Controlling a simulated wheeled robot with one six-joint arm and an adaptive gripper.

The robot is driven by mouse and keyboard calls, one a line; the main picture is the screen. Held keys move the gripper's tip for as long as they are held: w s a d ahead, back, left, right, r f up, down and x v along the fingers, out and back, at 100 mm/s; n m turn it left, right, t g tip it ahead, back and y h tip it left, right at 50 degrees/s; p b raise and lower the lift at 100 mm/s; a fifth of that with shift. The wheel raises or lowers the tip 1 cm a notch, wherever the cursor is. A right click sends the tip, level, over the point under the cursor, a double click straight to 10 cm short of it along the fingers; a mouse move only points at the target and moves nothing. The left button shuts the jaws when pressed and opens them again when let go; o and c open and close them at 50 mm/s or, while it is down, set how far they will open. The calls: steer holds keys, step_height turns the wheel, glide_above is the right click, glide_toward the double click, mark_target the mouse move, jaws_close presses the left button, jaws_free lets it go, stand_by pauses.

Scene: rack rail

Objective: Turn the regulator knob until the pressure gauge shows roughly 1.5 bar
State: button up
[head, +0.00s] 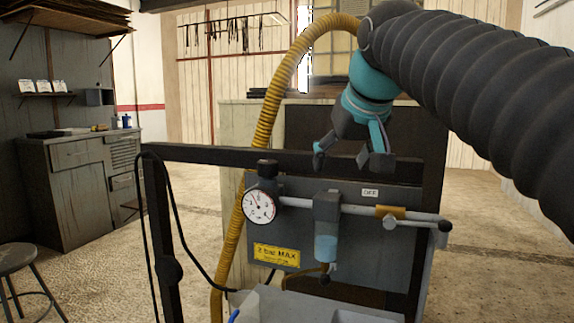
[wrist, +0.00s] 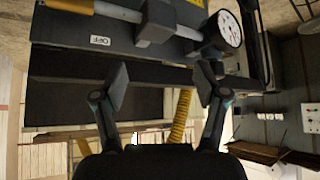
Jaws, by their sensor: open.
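The pressure gauge (head: 260,206) is a round white dial on the left of the panel; its needle points up and to the left, and the numbers are too small to read. The black regulator knob (head: 266,168) stands directly above the gauge. My gripper (head: 346,163) is open and empty, pointing down, to the right of the knob and apart from it. In the wrist view, which appears upside down, my gripper (wrist: 163,84) shows both fingers spread with nothing between them.
A grey pipe (head: 350,209) crosses the panel with a blue-bowled filter (head: 326,225) and a brass valve (head: 391,213). A black rail (head: 215,155) runs above the panel. A yellow hose (head: 262,145) passes behind the gauge. A yellow label (head: 276,255) reads "2 bar MAX".

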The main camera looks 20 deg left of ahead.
steer(key=n+y, duration=0.2)
glide_toward(268, 162)
steer(key=b+x, duration=0.2)
steer(key=x, duration=0.8)
steer(key=shift+w+a+f+b, duration=0.2)
steer(key=shift+w+b, duration=0.1)
steer(key=shift+b, duration=0.1)
steer(key=c, duration=1.1)
